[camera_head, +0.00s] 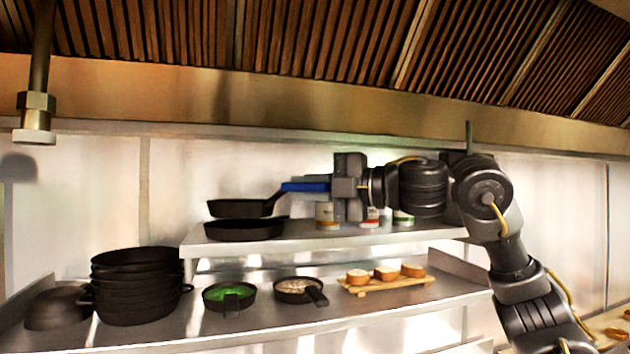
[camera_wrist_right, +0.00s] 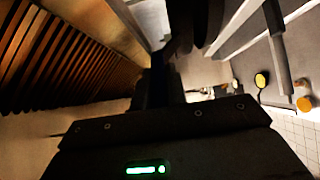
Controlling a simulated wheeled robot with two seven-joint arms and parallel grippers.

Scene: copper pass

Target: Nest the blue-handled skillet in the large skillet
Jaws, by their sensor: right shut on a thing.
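The blue-handled skillet (camera_head: 240,208) is black and held up by its blue handle (camera_head: 305,187) in the head view. My right gripper (camera_head: 336,187) is shut on that handle, with the pan reaching out to the left. The large skillet (camera_head: 243,231) is black and sits on the raised shelf directly under the held pan. The held pan looks level and close above it; I cannot tell whether they touch. The right wrist view is dark and shows neither skillet clearly. My left gripper is not in view.
Cans (camera_head: 327,215) stand on the raised shelf (camera_head: 340,240) behind my right gripper. Below are a stack of black pots (camera_head: 138,287), a small pan with green food (camera_head: 229,296), another small pan (camera_head: 297,290) and a wooden board (camera_head: 385,284) with bread pieces.

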